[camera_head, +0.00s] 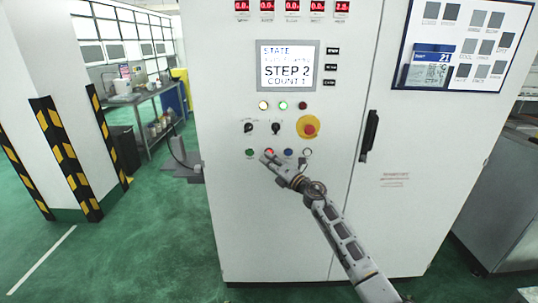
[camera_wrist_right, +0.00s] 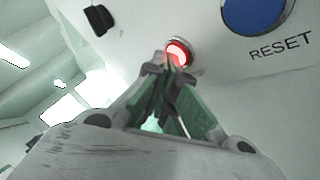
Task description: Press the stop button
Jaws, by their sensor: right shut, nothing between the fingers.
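The control cabinet (camera_head: 285,215) fills the middle of the head view. Its lowest button row has a red button (camera_head: 269,152), which I take as the stop button; its label is not readable. My right gripper (camera_head: 267,157) is at this button. In the right wrist view the red button (camera_wrist_right: 178,49) is lit, and the closed fingertips of my right gripper (camera_wrist_right: 170,62) overlap its lower part. I cannot tell whether they touch it. The gripper is shut and empty. My left gripper is not in view.
The same row has a green button (camera_head: 249,153), a blue button (camera_head: 288,152), labelled RESET in the wrist view, and a white button (camera_head: 307,152). Above are a red emergency knob (camera_head: 310,128) on yellow and two black selectors. A door handle (camera_head: 370,133) stands out at right.

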